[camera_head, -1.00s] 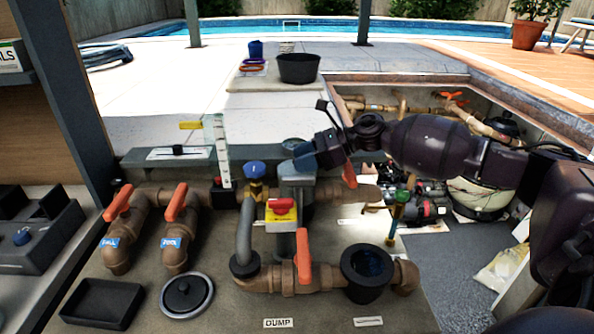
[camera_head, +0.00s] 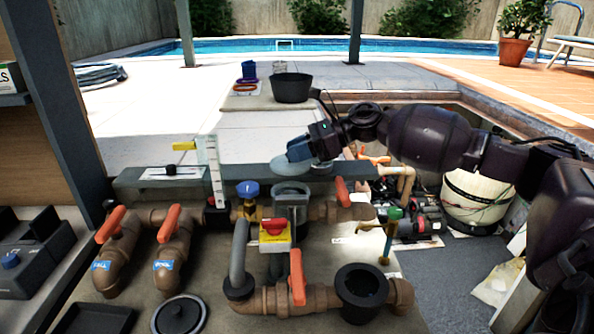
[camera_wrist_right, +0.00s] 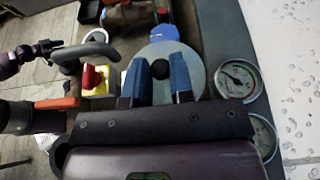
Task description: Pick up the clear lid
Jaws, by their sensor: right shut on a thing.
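The clear lid (camera_head: 291,165) is a pale, see-through round disc. My right gripper (camera_head: 300,149) holds it just above the grey upright housing (camera_head: 290,196). In the right wrist view the lid (camera_wrist_right: 141,74) has a dark round knob (camera_wrist_right: 160,69) at its middle. The two blue fingers of my right gripper (camera_wrist_right: 160,84) point at the knob, one on each side, and are shut on it. The lid looks apart from the housing, but the size of the gap is hard to tell.
A blue-knobbed valve (camera_head: 247,189), a yellow box with a red knob (camera_head: 274,235) and orange-handled pipes (camera_head: 297,278) stand close by. A grey ledge (camera_head: 135,185) runs behind; round gauges (camera_wrist_right: 236,79) sit on it. A dark round cover (camera_head: 180,316) lies at the front.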

